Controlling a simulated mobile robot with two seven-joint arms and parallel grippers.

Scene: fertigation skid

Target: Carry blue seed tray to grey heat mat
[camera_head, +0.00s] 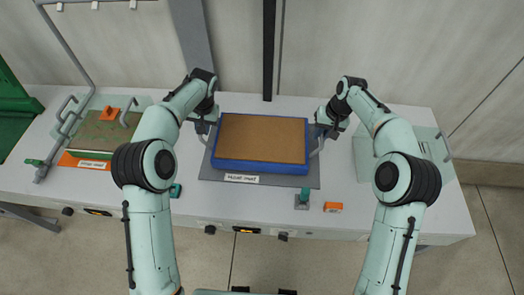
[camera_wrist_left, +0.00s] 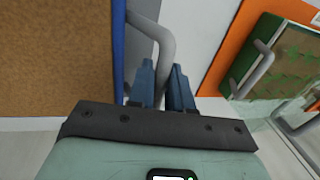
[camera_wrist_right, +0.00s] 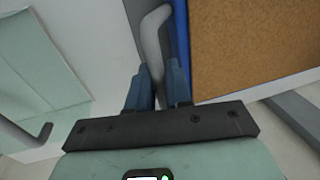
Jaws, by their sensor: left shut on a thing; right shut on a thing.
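The blue seed tray (camera_head: 262,166), filled with brown soil, lies over the grey heat mat (camera_head: 310,180) in the head view. The mat's edges show around it, with a white label at the front. Whether the tray touches the mat I cannot tell. My left gripper (camera_head: 205,125) is shut on the tray's left grey handle; in the left wrist view the blue fingers (camera_wrist_left: 166,85) straddle that handle (camera_wrist_left: 160,40). My right gripper (camera_head: 326,128) is shut on the right handle; in the right wrist view its fingers (camera_wrist_right: 160,85) straddle that handle (camera_wrist_right: 152,40).
A pale green tray (camera_head: 365,155) stands at the right. A small green item (camera_head: 302,198) and an orange block (camera_head: 333,207) lie near the front edge. A dark post stands behind.

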